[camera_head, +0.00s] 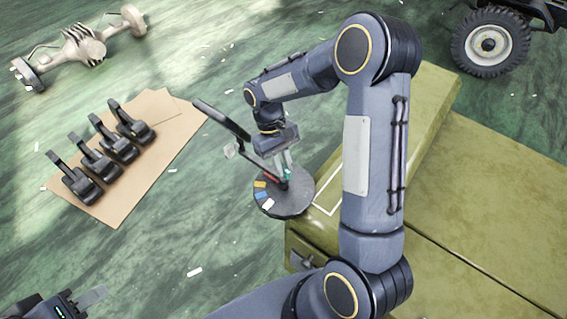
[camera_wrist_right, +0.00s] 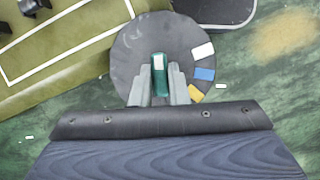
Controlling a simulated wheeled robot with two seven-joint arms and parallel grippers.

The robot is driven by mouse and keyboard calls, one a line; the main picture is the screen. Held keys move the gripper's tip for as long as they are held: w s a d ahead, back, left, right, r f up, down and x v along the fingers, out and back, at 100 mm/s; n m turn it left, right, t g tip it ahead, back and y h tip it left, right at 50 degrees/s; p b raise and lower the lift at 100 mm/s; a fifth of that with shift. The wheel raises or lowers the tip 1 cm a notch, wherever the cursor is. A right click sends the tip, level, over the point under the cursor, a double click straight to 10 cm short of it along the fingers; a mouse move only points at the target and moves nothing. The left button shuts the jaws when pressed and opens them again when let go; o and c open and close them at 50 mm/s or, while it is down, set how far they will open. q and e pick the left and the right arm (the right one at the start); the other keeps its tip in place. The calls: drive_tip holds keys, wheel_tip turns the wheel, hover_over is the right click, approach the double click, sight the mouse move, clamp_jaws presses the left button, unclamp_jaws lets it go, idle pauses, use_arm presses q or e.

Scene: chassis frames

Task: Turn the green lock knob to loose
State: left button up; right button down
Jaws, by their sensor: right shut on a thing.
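The green lock knob (camera_wrist_right: 159,80) stands on a round dark grey disc (camera_wrist_right: 135,55), with a pale patch on its top. In the right wrist view it sits between the two grey fingers of my right gripper (camera_wrist_right: 160,88), which is shut on it. In the head view the knob (camera_head: 288,174) is small and partly hidden by the fingers of my right gripper (camera_head: 284,165). The disc (camera_head: 278,207) carries white, blue and yellow patches along one edge.
A black arm with a red part (camera_head: 235,125) rises beside the disc. An olive green chassis body (camera_head: 490,190) lies right. A brown board (camera_head: 150,165) with several black pedal-like parts lies left. An axle (camera_head: 85,45) and a wheel (camera_head: 490,42) are further back.

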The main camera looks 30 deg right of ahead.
drive_tip(key=shift+a+n+t+h, duration=0.1)
drive_tip(key=shift+n+t+h, duration=0.35)
drive_tip(key=shift+n, duration=1.25)
drive_tip(key=shift+h, duration=0.25)
drive_tip(key=c, duration=1.4)
unclamp_jaws()
drive_tip(key=v, duration=0.8)
drive_tip(key=shift+b, duration=0.4)
drive_tip(key=shift+w+f, duration=0.1)
